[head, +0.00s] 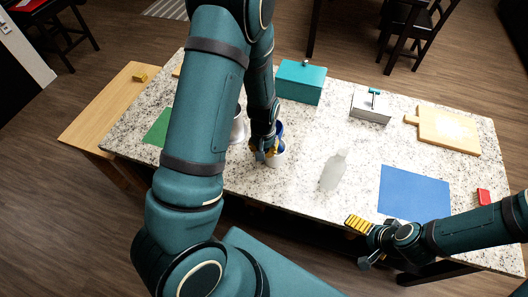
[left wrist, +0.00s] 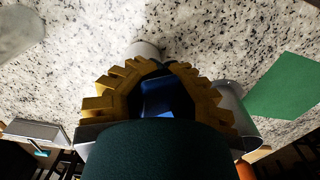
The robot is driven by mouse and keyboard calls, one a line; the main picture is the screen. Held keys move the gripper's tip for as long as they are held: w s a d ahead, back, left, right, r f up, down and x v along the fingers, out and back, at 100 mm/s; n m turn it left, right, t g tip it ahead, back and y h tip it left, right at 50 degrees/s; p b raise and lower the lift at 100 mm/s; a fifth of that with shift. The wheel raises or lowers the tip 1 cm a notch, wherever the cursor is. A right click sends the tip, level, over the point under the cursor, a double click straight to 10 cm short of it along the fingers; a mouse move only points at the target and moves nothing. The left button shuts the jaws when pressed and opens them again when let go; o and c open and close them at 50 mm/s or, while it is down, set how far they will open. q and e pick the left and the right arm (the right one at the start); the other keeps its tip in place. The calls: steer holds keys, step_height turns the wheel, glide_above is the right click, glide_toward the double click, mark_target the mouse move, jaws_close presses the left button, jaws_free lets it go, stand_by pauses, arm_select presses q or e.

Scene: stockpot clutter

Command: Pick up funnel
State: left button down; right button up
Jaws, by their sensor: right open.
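A blue object that looks like the funnel (head: 281,128) shows beside my left gripper on the table, with a white cup-like piece (head: 276,160) just below it. My left gripper (head: 264,150) is pointed down at these, and its wrist partly hides them. In the left wrist view the blue object (left wrist: 160,97) lies between the yellow fingers (left wrist: 153,70), with the white piece (left wrist: 143,50) beyond the tips. I cannot tell whether the fingers press on it. My right gripper (head: 357,240) is open and empty at the table's front edge.
A pale bottle (head: 333,171) stands right of my left gripper. A grey-white vessel (head: 238,127) is close on its left. A teal box (head: 301,82), a silver box (head: 371,106), a cutting board (head: 448,130), a blue mat (head: 414,191), a green mat (head: 157,128) and a red block (head: 484,197) lie around.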

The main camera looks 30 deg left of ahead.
arm_select(q)
step_height(320, 180, up, 8)
steer(key=shift+f+p, duration=0.25)
steer(key=shift+p, duration=0.25)
steer(key=shift+c, duration=1.7)
jaws_free()
